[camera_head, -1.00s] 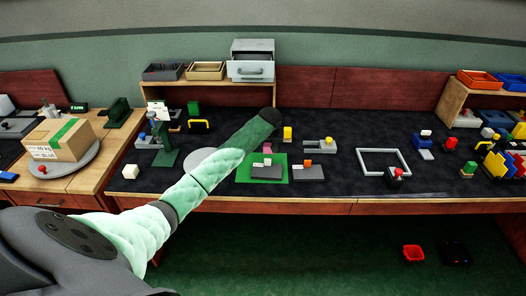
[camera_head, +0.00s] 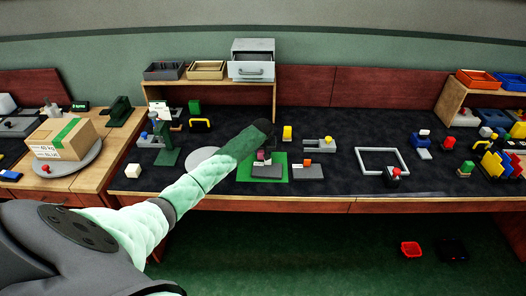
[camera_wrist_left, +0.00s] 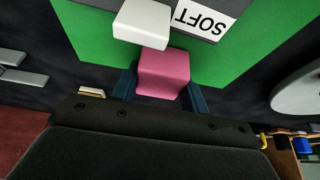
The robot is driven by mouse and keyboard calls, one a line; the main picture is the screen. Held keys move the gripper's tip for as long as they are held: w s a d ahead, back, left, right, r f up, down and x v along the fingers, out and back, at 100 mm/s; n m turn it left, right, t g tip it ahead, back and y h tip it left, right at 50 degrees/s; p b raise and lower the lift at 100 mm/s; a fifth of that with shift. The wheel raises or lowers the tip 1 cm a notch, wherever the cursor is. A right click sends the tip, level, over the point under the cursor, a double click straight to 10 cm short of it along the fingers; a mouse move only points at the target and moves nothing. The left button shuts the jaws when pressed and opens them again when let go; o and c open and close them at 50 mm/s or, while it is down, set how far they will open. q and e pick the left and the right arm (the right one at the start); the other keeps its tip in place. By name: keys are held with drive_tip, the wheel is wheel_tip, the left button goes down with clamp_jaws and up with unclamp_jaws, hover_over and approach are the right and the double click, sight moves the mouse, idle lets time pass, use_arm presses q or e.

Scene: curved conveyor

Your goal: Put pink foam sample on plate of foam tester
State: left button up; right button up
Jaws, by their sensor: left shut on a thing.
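The pink foam sample (camera_wrist_left: 163,75) is between the two dark blue fingers of my left gripper (camera_wrist_left: 162,92), which is shut on it. In the head view the pink sample (camera_head: 260,155) shows small below the end of my left arm, at the green mat (camera_head: 243,174). A white block (camera_wrist_left: 143,22) is right beside it, by a grey slab with a "SOFT" label (camera_wrist_left: 203,18). A green upright device (camera_head: 167,150), perhaps the foam tester, stands left on the dark table beside a pale round disc (camera_head: 200,156). My right gripper is not in view.
A second grey slab (camera_head: 309,172) with an orange block lies to the right of the mat. A grey square frame (camera_head: 382,150) lies to the right. The dark surface between them is mostly clear.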

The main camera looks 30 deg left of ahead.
use_arm(q)
drive_tip(key=shift+f, duration=0.1)
drive_tip(key=o, duration=0.9)
drive_tip(key=shift+o, duration=0.2)
